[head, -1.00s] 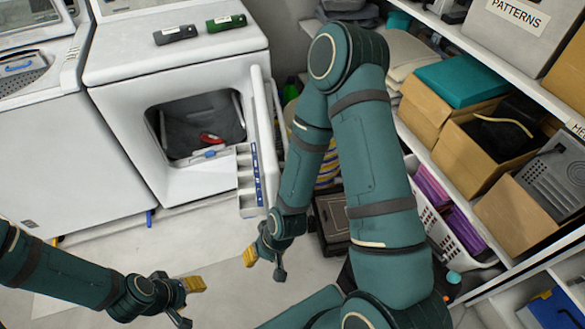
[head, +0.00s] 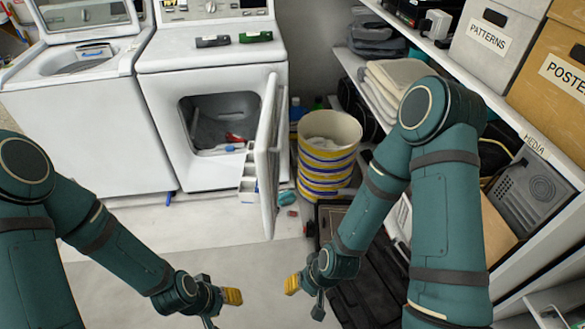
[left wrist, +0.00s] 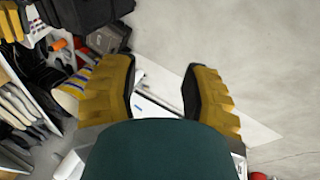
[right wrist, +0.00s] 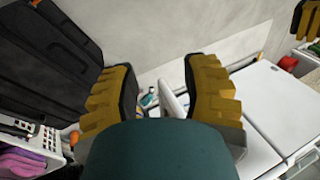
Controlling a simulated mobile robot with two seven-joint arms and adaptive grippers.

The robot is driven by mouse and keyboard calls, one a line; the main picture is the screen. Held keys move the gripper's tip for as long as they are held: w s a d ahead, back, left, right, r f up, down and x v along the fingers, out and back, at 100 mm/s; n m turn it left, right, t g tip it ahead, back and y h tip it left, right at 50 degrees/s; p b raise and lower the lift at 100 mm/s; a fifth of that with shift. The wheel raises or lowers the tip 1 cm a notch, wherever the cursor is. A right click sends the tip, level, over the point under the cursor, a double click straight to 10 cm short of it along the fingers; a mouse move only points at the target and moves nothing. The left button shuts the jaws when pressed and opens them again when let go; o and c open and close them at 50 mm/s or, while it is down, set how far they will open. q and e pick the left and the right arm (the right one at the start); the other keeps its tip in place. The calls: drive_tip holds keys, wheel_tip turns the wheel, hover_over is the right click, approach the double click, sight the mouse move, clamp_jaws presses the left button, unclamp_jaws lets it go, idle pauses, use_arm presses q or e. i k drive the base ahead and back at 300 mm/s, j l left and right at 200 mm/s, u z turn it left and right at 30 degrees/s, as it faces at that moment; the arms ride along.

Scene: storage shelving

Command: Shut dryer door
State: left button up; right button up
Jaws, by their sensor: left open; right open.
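The white dryer (head: 215,75) stands at the back middle of the head view. Its door (head: 268,150) is swung wide open to the right of the opening and stands out toward me. Inside the dark drum (head: 215,120) lie grey cloth and a small red item. My left gripper (head: 222,305) is open and empty, low in front of the dryer and apart from it. My right gripper (head: 305,290) is open and empty, below and slightly right of the door's lower end, not touching it. Both wrist views show spread yellow fingers with nothing held.
A white washer (head: 85,110) stands left of the dryer. A striped bucket (head: 328,150) stands just right of the door, with small items on the floor beside it. Shelving with boxes (head: 490,40) lines the right side. The floor (head: 200,235) before the dryer is mostly clear.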

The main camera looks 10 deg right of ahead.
sight(260, 182)
drive_tip(key=k+l, duration=0.15)
drive_tip(key=k, duration=0.3)
drive_tip(key=k+l+z, duration=0.1)
drive_tip(key=k, duration=0.35)
drive_tip(key=i+j, duration=0.2)
drive_tip(key=i, duration=0.3)
drive_tip(key=i+j, duration=0.15)
drive_tip(key=i, duration=0.35)
drive_tip(key=i+j, duration=0.2)
drive_tip(key=i, duration=0.3)
drive_tip(key=i+j+z, duration=0.1)
drive_tip(key=i, duration=0.4)
drive_tip(key=j, duration=0.1)
